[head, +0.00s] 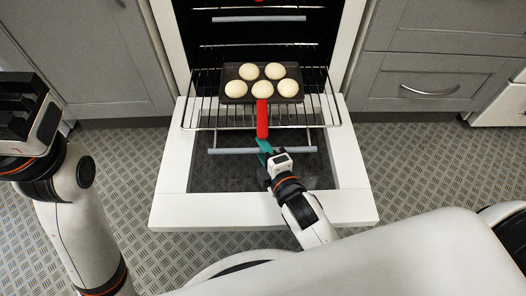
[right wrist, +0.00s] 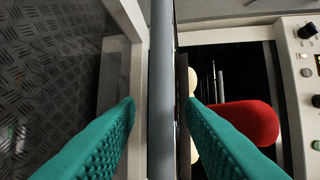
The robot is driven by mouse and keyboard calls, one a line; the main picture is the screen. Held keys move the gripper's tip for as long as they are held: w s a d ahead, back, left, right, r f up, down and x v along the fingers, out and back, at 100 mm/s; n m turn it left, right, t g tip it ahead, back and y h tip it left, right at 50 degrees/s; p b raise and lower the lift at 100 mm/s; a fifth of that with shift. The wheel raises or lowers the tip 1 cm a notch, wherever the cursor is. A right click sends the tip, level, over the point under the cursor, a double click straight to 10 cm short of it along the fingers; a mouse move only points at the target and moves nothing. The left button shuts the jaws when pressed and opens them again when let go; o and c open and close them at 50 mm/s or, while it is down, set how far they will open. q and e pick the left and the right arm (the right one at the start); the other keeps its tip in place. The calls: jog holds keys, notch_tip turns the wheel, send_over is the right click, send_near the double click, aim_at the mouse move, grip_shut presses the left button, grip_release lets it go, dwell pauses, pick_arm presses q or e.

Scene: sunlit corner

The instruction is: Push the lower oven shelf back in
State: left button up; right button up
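The lower oven shelf (head: 318,112) is a wire rack pulled out over the lowered oven door (head: 170,200). A grey bar (head: 225,151) runs along its front. On the shelf sits a dark pan (head: 237,74) with several pale round buns and a red handle (head: 262,118) pointing toward me. My right gripper (head: 264,145) is at the bar, just below the handle's end. In the right wrist view its teal fingers (right wrist: 160,104) are apart, with the grey bar (right wrist: 161,60) running between them and gaps on both sides. My left gripper (head: 22,112) is far left, away from the shelf; its fingers are unclear.
An upper rack with its own grey bar (head: 258,18) is inside the oven. Grey cabinets (head: 85,55) and drawers (head: 425,80) flank the oven. The patterned metal floor (head: 415,165) is clear on both sides of the door.

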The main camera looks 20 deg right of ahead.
jog(key=shift+w, duration=0.15)
grip_shut()
